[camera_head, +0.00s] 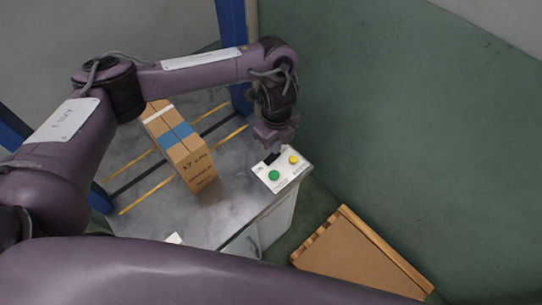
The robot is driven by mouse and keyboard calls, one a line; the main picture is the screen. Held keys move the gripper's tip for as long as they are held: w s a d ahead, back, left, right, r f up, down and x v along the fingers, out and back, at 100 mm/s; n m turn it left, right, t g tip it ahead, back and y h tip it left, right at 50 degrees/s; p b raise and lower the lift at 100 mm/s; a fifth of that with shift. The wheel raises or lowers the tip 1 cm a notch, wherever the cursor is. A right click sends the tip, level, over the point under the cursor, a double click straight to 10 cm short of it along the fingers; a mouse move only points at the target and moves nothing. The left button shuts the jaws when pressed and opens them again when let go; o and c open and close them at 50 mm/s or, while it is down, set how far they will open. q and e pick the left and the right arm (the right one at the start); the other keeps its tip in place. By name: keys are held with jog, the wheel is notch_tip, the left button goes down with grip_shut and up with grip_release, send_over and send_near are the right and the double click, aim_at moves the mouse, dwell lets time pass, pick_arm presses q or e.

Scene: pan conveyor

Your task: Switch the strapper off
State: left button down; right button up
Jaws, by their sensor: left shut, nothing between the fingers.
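The strapper (230,214) is a grey-topped machine with yellow and black lines across its top and blue posts at its far side. Its white control panel (284,180) sits at the right corner and carries a green button (274,175) and a yellow button (293,159). A dark part shows on the panel's upper left, close to the gripper. My left gripper (271,154) is shut and empty, pointing down at the panel's far edge. I cannot tell whether it touches the panel. My right gripper is not in view.
A tall cardboard box (199,172) with a blue band stands on the strapper, left of the panel. A wooden pallet with a brown top (352,262) lies on the floor at the lower right. The green floor (420,130) on the right is clear.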

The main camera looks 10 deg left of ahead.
pick_arm(q)
jog(key=shift+f, duration=0.4)
jog(key=shift+f+b, duration=0.55)
jog(key=shift+r, duration=0.1)
notch_tip(320, 180, up, 7)
jog(key=p, duration=0.6)
jog(key=shift+p, duration=0.35)
dwell(0.5)
